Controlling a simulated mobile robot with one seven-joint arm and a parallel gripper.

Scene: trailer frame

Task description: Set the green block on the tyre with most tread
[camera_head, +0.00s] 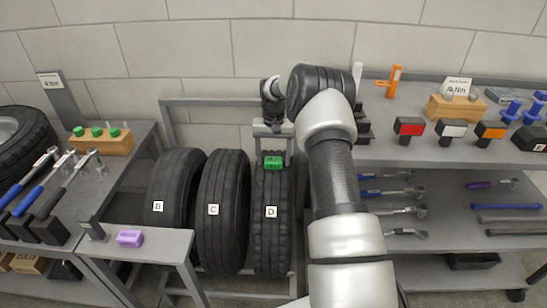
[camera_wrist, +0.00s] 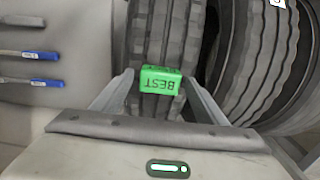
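Tyre D (camera_head: 271,238) stands upright in a rack at the right end of a row, beside tyre C (camera_head: 218,240) and tyre B (camera_head: 170,190). Tyre D shows chunky tread blocks; C and B look smoother. The green block (camera_head: 273,162), marked BEST, sits on top of tyre D. In the wrist view the block (camera_wrist: 160,80) lies on the tread between my gripper's fingers. My gripper (camera_head: 272,148) is just above tyre D, with its fingers spread and a gap on each side of the block.
A purple block (camera_head: 130,238) lies on a small grey table at the front left. Wrenches and a wooden stand (camera_head: 103,143) are on the left bench. The right shelf (camera_head: 440,150) holds coloured tools and an orange clamp (camera_head: 393,82), close to my arm. The rack frame (camera_head: 215,101) surrounds the tyres.

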